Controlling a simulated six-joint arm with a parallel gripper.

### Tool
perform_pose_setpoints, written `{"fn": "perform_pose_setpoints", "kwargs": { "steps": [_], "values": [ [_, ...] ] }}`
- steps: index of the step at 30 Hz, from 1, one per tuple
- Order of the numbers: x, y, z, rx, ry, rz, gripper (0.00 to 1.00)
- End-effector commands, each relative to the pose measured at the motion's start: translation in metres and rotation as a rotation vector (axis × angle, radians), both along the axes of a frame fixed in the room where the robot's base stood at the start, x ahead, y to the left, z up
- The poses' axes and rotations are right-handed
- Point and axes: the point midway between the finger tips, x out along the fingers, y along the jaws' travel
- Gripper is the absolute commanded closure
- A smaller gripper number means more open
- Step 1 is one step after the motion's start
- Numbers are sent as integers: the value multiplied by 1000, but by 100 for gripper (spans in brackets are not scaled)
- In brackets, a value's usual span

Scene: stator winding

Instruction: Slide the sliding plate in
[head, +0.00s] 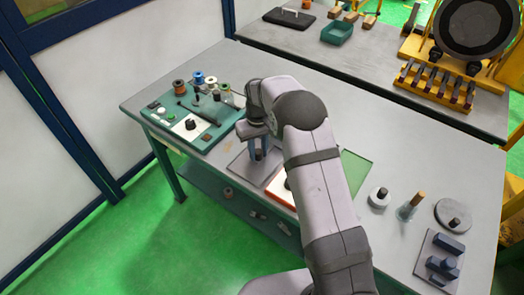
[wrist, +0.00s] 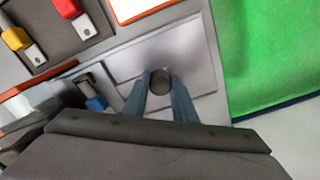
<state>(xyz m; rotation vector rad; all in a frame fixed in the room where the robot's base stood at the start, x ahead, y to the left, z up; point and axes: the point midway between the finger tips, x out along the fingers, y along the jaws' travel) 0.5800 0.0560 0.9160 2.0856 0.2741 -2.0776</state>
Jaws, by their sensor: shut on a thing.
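The sliding plate (wrist: 195,60) is a flat grey plate with a dark round knob (wrist: 160,80) standing on it. In the head view the plate (head: 240,168) lies on the table in front of my arm, beside an orange-edged white plate. My gripper (wrist: 160,88) has its two blue-grey fingers on either side of the knob and is shut on it. In the head view my gripper (head: 258,152) points down over the plate, and my arm hides part of the area to its right.
A green fixture board (head: 205,125) with spools stands to the left. The orange-edged plate (head: 281,190) is close on the right. Round pieces and a block plate (head: 440,262) sit at the right end. The table edge runs near the plate.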

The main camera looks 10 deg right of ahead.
Motion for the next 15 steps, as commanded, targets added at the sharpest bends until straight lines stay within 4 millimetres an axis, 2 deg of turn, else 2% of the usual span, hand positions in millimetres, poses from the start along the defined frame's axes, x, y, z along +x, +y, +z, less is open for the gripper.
{"fn": "perform_pose_setpoints", "kwargs": {
  "steps": [1,15],
  "values": [
    [-2,-3,-5,-2,12,-2,88],
    [13,-18,-6,-2,11,-2,88]
  ]
}}
